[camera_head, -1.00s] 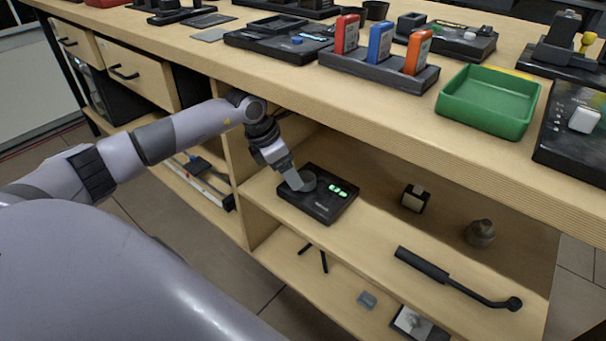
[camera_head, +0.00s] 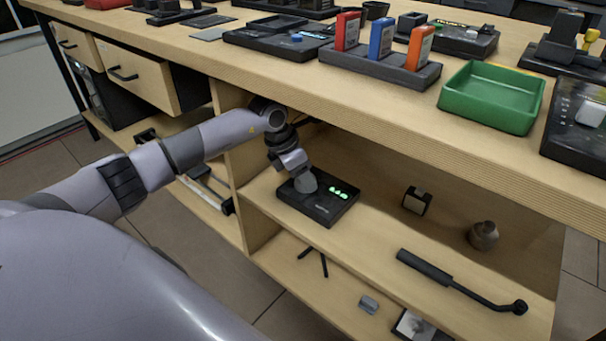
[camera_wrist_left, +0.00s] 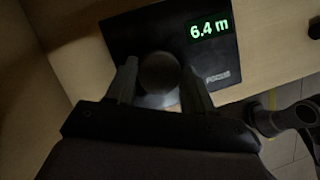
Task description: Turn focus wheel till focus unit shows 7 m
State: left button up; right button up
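The focus unit (camera_head: 318,207) is a black box on the upper shelf under the worktop. Its green display (camera_wrist_left: 210,27) reads 6.4 m in the left wrist view; in the head view the digits are too small to read. The focus wheel (camera_wrist_left: 159,73) is a round dark knob on the unit's top. My left gripper (camera_wrist_left: 160,84) is at the wheel, with one finger on each side of it. The fingers look close against the wheel's sides, though dim light hides the exact contact. In the head view the gripper (camera_head: 304,186) covers part of the wheel. My right gripper is not seen.
The worktop edge (camera_head: 400,128) overhangs the shelf just above my left arm. On the shelf to the right are a small black-and-cream block (camera_head: 416,200), a grey rounded object (camera_head: 483,235) and a black rod-like tool (camera_head: 455,280). A green tray (camera_head: 490,122) stands on the worktop.

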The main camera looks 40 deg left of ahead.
pick_arm(q)
jog(key=shift+a+m, duration=0.1)
jog(key=shift+m, duration=0.7)
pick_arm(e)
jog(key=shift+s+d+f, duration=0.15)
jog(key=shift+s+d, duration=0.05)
pick_arm(q)
jog(key=o, duration=1)
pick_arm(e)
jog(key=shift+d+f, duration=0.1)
